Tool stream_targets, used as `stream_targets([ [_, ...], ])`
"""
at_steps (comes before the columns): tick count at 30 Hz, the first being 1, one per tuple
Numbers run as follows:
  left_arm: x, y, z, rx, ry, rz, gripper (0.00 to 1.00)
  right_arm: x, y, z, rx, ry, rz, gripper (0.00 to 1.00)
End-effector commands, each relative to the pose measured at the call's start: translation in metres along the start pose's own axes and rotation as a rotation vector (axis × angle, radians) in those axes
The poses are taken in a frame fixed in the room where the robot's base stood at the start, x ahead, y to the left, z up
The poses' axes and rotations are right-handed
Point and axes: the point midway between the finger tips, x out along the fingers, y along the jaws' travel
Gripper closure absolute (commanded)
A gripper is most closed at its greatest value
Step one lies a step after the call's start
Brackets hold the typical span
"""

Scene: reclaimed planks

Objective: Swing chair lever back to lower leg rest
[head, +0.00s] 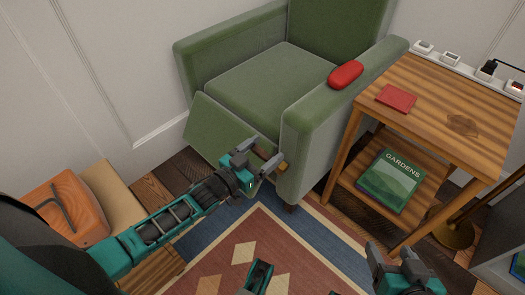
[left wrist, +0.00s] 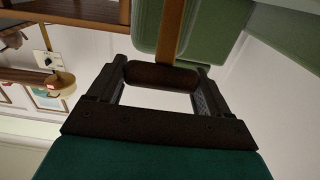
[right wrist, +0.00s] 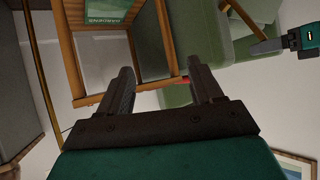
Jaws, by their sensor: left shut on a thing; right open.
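The green armchair (head: 245,80) stands against the wall with its leg rest (head: 215,125) tilted out at the front. The chair lever is on the outer side of the near arm; its wooden stem (left wrist: 170,32) and dark brown grip (left wrist: 160,76) show in the left wrist view. My left gripper (head: 257,166) is shut on the lever grip, beside the chair's front corner. In the head view the gripper hides much of the lever. My right gripper (head: 392,262) is open and empty, low in front of the side table; its fingers also show in the right wrist view (right wrist: 160,80).
A wooden side table (head: 450,90) stands right of the chair, with a red booklet (head: 396,98) on top and a gardens book (head: 385,180) on its shelf. A red cushion-like object (head: 345,74) lies on the chair arm. A patterned rug (head: 235,250) covers the floor in front.

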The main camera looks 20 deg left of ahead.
Motion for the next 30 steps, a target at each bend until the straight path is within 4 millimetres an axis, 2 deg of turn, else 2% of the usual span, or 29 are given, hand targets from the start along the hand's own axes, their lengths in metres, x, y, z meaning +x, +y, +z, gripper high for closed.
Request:
stream_targets([
  [5, 0.006, 0.000, -0.007, 0.000, -0.028, 0.001, 0.76, -0.007, 0.000, -0.008, 0.000, -0.001, 0.002, 0.35],
  [11, 0.028, 0.000, -0.021, 0.002, -0.119, 0.001, 0.76, -0.019, 0.004, -0.023, -0.005, 0.007, 0.017, 0.35],
  [15, 0.054, 0.000, -0.020, 0.000, -0.123, 0.000, 0.76, -0.014, 0.009, -0.009, -0.010, 0.001, 0.025, 0.35],
  [18, 0.064, 0.000, -0.022, -0.001, -0.122, 0.000, 0.76, -0.013, 0.009, -0.007, -0.012, -0.005, 0.025, 0.35],
  [29, 0.067, 0.000, -0.023, -0.001, -0.123, 0.000, 0.76, -0.014, 0.008, -0.009, -0.012, -0.001, 0.022, 0.35],
  [30, 0.067, 0.000, -0.022, -0.001, -0.124, 0.000, 0.18, -0.014, 0.008, -0.010, -0.012, 0.000, 0.022, 0.35],
])
